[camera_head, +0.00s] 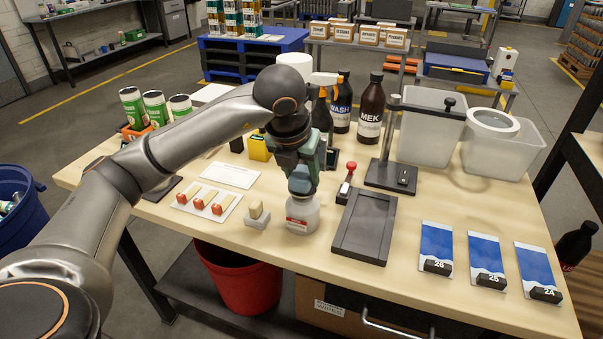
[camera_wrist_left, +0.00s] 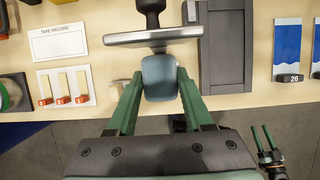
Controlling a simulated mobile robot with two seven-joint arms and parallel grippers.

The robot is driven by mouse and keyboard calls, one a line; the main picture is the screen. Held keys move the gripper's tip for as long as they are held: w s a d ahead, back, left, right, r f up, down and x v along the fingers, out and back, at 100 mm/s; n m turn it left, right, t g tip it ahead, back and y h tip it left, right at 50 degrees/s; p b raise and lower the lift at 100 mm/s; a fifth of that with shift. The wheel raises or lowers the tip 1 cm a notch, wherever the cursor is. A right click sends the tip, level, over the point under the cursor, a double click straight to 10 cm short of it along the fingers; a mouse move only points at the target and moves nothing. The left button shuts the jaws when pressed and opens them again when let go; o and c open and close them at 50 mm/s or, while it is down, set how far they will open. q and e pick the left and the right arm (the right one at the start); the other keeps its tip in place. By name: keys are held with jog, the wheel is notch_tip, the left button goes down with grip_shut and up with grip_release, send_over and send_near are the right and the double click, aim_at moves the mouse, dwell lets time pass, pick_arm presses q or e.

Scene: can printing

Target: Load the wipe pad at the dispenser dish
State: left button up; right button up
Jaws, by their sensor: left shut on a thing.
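My left gripper (camera_head: 301,180) points down over a squat white dispenser bottle (camera_head: 302,218) with a red label near the bench's front edge. It is shut on a blue-grey pad (camera_wrist_left: 159,78), which sits between its green fingers in the left wrist view. In the head view the pad's underside is at the top of the dispenser. The gripper hides the dish there, so I cannot tell whether they touch. My right gripper (camera_wrist_left: 263,138) shows only at the lower right of the left wrist view, off the bench, fingers apart and empty.
A dark tray (camera_head: 364,228) lies right of the dispenser. A small grey holder with a tan block (camera_head: 257,216) stands left, near a white card with red-tipped pieces (camera_head: 207,199). Behind are a red-handled tool (camera_head: 347,182), a black stand (camera_head: 390,174) and bottles. Blue panels (camera_head: 437,243) lie right.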

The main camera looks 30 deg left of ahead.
aim_at(301, 174)
pick_arm(q)
jog(key=shift+r+p, duration=1.7)
jog(key=shift+r, duration=1.05)
jog(key=shift+s, duration=0.1)
